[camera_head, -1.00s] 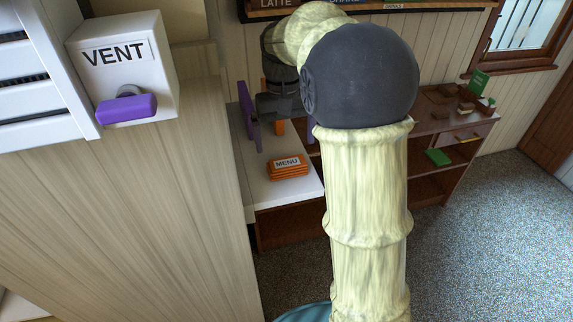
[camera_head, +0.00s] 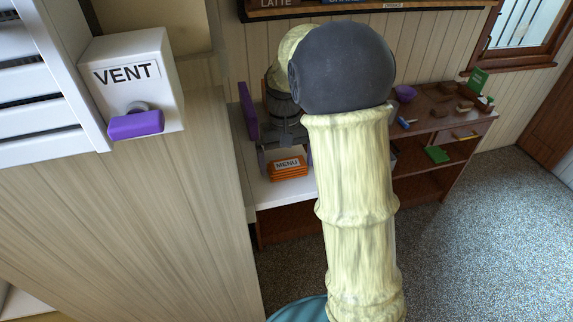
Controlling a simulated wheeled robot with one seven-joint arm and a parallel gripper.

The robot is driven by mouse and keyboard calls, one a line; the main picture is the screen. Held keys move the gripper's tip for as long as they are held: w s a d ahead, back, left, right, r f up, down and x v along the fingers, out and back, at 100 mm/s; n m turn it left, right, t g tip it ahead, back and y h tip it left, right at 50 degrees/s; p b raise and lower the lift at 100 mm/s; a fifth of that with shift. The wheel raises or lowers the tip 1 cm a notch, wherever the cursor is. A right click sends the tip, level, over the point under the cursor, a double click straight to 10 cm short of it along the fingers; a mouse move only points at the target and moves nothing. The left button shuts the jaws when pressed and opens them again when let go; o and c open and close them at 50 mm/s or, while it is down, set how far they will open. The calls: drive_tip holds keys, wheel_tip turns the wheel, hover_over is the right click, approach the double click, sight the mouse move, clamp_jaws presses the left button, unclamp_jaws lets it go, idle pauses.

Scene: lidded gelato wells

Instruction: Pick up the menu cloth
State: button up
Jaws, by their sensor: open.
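The menu cloth (camera_head: 288,170) is an orange folded stack with a white MENU label, lying on the white counter top (camera_head: 270,194). My gripper (camera_head: 285,157) is open just above and behind the cloth in this view, its fingers toward either side of it. I cannot tell whether the fingers touch the cloth. My own arm hides part of the counter to the right and much of the wrist.
A purple upright piece (camera_head: 248,108) stands behind left. A wooden panel (camera_head: 130,220) with a white VENT box (camera_head: 150,95) and purple handle (camera_head: 136,124) fills the left. A brown shelf (camera_head: 430,120) with small items stands right. Open floor lies at lower right.

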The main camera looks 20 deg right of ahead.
sight(287, 164)
idle(0.4)
drive_tip(key=c, duration=0.8)
wheel_tip(287, 164, up, 10)
drive_tip(key=b, duration=0.2)
drive_tip(key=o, duration=0.4)
drive_tip(key=shift+w, duration=0.15)
drive_tip(key=c, duration=0.6)
drive_tip(key=shift+c, duration=0.3)
